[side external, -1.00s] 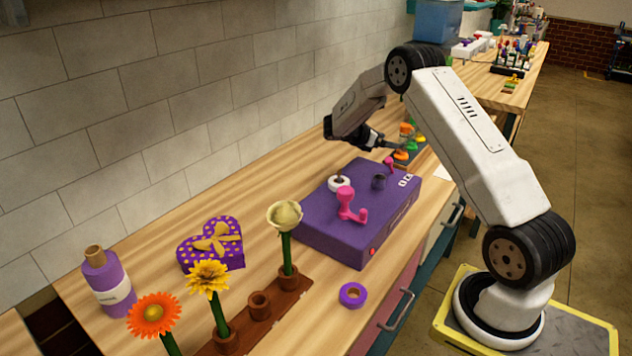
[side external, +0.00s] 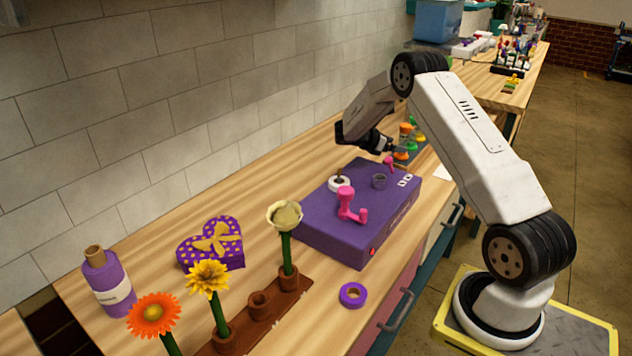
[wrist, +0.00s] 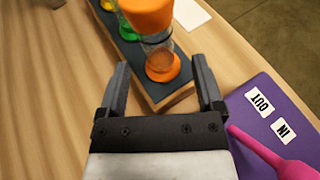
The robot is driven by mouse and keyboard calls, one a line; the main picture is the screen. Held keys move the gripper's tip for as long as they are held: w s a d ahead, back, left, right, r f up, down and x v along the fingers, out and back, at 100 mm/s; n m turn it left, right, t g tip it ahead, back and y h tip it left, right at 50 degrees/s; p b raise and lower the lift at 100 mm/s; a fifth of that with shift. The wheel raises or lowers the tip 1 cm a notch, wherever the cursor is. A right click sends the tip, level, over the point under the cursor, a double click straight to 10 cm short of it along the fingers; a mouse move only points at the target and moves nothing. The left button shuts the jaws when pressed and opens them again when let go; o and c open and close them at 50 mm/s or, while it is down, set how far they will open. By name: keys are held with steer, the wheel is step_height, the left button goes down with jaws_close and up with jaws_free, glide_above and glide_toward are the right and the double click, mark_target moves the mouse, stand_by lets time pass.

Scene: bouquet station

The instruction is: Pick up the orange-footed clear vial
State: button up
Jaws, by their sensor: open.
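The orange-footed clear vial (wrist: 158,53) stands on a dark-topped wooden rack in the wrist view, with an orange cap (wrist: 147,15) and an orange foot (wrist: 163,67). In the side view its orange foot (side external: 401,155) shows just beyond the purple box. My gripper (wrist: 163,75) is open, its two fingers spread apart with the vial's foot between and slightly ahead of them in the wrist picture. In the side view my gripper (side external: 390,146) is close beside the vial. I cannot tell whether a finger touches it.
The rack (wrist: 150,83) also carries a green-footed vial (wrist: 127,32) and a yellow one behind. A purple box (side external: 335,218) with pink cranks stands beside the rack. Bare wood lies left of the rack. Flowers and a heart box (side external: 212,245) are farther off.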

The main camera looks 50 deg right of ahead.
steer(key=shift+x, duration=2.1)
jaws_close()
